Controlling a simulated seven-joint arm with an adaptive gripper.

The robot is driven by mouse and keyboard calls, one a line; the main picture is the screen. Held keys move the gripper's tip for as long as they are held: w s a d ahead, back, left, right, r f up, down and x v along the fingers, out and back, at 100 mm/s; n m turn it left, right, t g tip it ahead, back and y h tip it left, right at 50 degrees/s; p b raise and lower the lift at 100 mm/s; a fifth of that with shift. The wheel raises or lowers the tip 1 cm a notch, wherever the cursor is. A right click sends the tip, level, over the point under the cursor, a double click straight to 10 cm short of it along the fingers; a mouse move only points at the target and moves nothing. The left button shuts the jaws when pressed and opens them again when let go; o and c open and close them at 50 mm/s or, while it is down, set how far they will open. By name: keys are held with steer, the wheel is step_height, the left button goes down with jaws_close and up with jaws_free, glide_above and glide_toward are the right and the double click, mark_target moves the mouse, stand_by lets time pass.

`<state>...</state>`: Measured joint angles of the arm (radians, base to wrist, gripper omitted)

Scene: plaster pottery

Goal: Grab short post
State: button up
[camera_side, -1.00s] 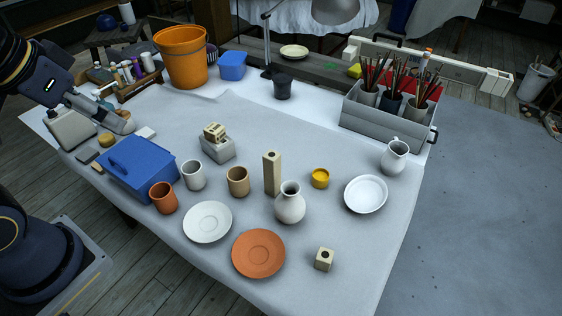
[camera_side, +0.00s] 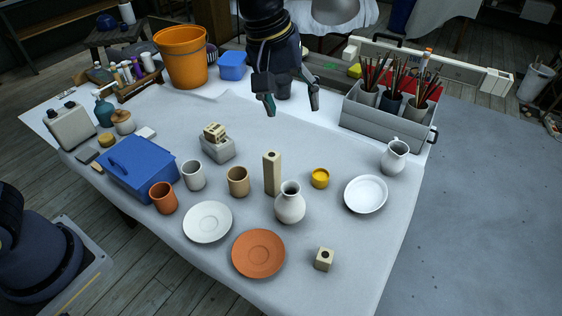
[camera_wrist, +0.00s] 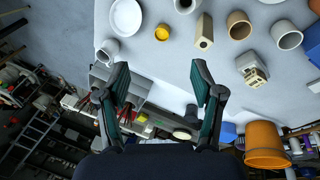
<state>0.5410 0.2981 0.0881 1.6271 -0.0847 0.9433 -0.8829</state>
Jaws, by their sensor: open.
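The short post (camera_side: 325,259) is a small cream block with a dark hole in its top. It stands upright at the front right of the table in the side view, right of the terracotta saucer, and is out of the wrist view. A taller cream post (camera_side: 272,173) stands near the table's middle and also shows in the wrist view (camera_wrist: 204,31). My gripper (camera_side: 292,104) is open and empty, high over the back of the table, far behind the short post. Both fingers show apart in the wrist view (camera_wrist: 160,82).
The white vase (camera_side: 290,204), terracotta saucer (camera_side: 258,253) and white saucer (camera_side: 207,222) lie around the middle front. The cloth around the short post is clear.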

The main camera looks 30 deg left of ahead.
steer(key=s+d+f+m+g, duration=0.1)
steer(key=s+d+f+g, duration=0.1)
steer(key=d+f, duration=0.75)
steer(key=m+y, duration=0.2)
glide_above(325, 255)
step_height(325, 255, down, 8)
steer(key=shift+g, duration=0.3)
step_height(325, 255, down, 10)
steer(key=shift+s+a+f, duration=0.1)
steer(key=shift+s+f, duration=0.05)
steer(key=f, duration=0.5)
steer(key=shift+w+f, duration=0.2)
steer(key=shift+f, duration=0.15)
jaws_close()
